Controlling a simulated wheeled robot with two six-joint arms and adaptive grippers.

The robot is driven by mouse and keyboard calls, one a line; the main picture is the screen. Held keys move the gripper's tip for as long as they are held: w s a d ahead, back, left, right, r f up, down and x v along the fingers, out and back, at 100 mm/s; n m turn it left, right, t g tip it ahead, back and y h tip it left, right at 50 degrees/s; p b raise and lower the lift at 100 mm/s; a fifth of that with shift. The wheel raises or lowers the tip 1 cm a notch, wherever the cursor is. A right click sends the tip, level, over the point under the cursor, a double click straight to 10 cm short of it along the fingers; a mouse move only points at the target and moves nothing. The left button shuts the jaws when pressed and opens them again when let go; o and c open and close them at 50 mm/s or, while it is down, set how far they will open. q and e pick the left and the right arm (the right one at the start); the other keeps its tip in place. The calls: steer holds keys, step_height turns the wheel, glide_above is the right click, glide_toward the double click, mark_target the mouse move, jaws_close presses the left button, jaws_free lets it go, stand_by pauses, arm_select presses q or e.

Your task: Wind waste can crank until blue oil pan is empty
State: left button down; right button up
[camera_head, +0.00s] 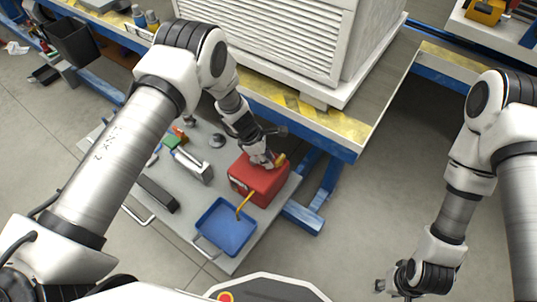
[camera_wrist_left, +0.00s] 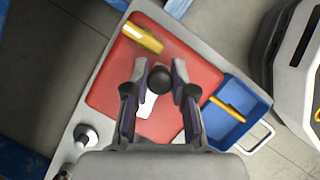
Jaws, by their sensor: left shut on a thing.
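The red waste can (camera_head: 245,184) stands on a grey cart, and its red top fills the middle of the left wrist view (camera_wrist_left: 105,88). My left gripper (camera_head: 262,160) is over the can's top. In the left wrist view its fingers (camera_wrist_left: 160,85) are closed around the black round crank knob (camera_wrist_left: 160,76); the rest of the crank is mostly hidden. The blue oil pan (camera_head: 222,232) lies beside the can, with a yellow tube (camera_head: 243,206) reaching into it. I see bare blue inside the pan; any oil is not discernible. My right gripper (camera_head: 392,289) hangs low at the right, away from the can, its fingers too small to judge.
A yellow piece (camera_wrist_left: 142,38) sits on the can's top near one edge. A silver box (camera_head: 192,165) and a dark bar (camera_head: 158,193) lie on the cart (camera_head: 125,150). A blue-framed workbench (camera_head: 290,115) with a white louvred unit stands behind. Floor at right is clear.

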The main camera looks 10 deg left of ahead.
arm_select(q)
steer(key=s+m, duration=0.1)
steer(key=m+g, duration=0.1)
steer(key=m, duration=0.1)
steer(key=shift+s+a+m+g+p, duration=0.3)
steer(key=shift+s, duration=0.05)
steer(key=m, duration=0.1)
steer(key=s+a+m+g, duration=0.1)
steer(key=m, duration=0.1)
steer(key=shift+s+f+m, duration=0.1)
steer(key=shift+m, duration=0.2)
steer(key=m, duration=0.1)
steer(key=a+m+g, duration=0.1)
steer(key=s+m+y, duration=0.1)
steer(key=shift+a+m, duration=0.25)
steer(key=shift+m, duration=0.15)
steer(key=shift+s+a+m+g+y+b, duration=0.1)
steer(key=shift+a+m+g+y+b, duration=0.3)
steer(key=shift+m, duration=0.8)
steer(key=shift+s+a+m+g+y+b, duration=0.15)
steer(key=shift+a+m+g+y, duration=0.45)
steer(key=shift+m, duration=0.6)
steer(key=shift+a, duration=0.15)
steer(key=c, duration=0.9)
jaws_free()
steer(key=shift+c, duration=0.2)
steer(key=shift+w, duration=0.1)
